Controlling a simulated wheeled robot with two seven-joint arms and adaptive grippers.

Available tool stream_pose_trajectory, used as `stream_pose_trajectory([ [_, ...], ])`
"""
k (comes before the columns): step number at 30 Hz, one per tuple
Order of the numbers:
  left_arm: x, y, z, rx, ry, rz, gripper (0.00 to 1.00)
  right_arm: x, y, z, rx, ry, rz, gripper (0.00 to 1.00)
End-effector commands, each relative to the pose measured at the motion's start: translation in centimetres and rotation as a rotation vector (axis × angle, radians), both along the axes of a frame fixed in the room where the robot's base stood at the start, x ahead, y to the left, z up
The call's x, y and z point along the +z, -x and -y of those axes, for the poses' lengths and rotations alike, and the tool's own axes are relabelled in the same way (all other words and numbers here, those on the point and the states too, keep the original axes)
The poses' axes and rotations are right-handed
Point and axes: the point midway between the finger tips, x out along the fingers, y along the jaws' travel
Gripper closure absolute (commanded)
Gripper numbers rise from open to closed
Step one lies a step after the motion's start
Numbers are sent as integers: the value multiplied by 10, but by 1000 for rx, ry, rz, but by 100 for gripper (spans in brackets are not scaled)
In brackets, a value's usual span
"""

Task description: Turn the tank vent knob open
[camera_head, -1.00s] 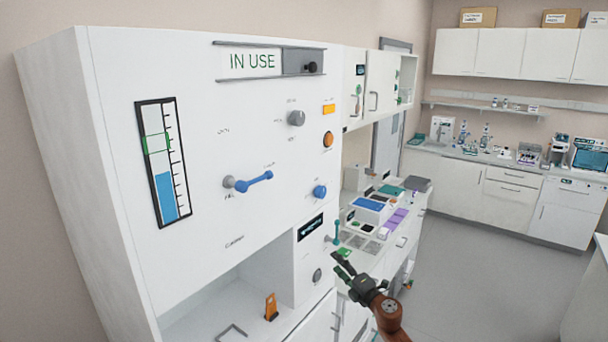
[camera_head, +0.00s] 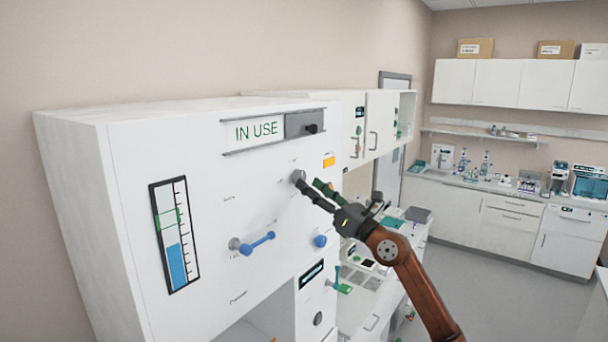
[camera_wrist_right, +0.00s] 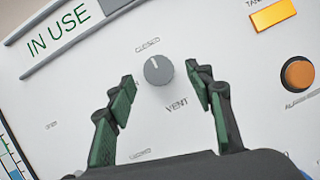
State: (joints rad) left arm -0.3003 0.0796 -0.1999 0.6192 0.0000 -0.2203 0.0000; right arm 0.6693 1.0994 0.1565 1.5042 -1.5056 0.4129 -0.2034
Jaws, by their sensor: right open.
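The grey vent knob (camera_wrist_right: 158,70) sits on the white panel between my right gripper's open fingers in the right wrist view. Its white mark points up towards the label "CLOSED"; "VENT" is printed below it. My right gripper (camera_wrist_right: 160,92) is open with green-padded fingers, one on each side of the knob, apart from it in that picture. In the head view the knob (camera_head: 298,176) shows just beyond the fingertips of the right gripper (camera_head: 312,190). Whether the fingers touch the panel cannot be told. My left gripper is not in view.
A blue lever (camera_head: 257,243) and a blue knob (camera_head: 320,241) are below on the panel. An orange button (camera_wrist_right: 298,74) and a yellow-orange light (camera_wrist_right: 273,14) lie right of the vent knob. An "IN USE" sign (camera_head: 257,131) and a level gauge (camera_head: 175,234) are also on the panel.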

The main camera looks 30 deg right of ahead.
Motion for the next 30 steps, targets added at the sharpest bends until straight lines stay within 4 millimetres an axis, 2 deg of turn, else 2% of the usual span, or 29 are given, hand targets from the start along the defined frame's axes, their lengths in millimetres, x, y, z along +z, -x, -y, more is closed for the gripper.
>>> stream_pose_trajectory([
  [1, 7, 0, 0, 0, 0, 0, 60, 8, -7, -3, 3, -4, 1, 52],
  [7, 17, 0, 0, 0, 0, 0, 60, 14, -27, -9, 2, -4, 0, 52],
  [18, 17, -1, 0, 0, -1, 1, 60, 13, -33, -10, 1, -2, -1, 52],
  [30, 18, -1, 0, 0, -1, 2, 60, 13, -32, -10, 1, -2, -1, 79],
])
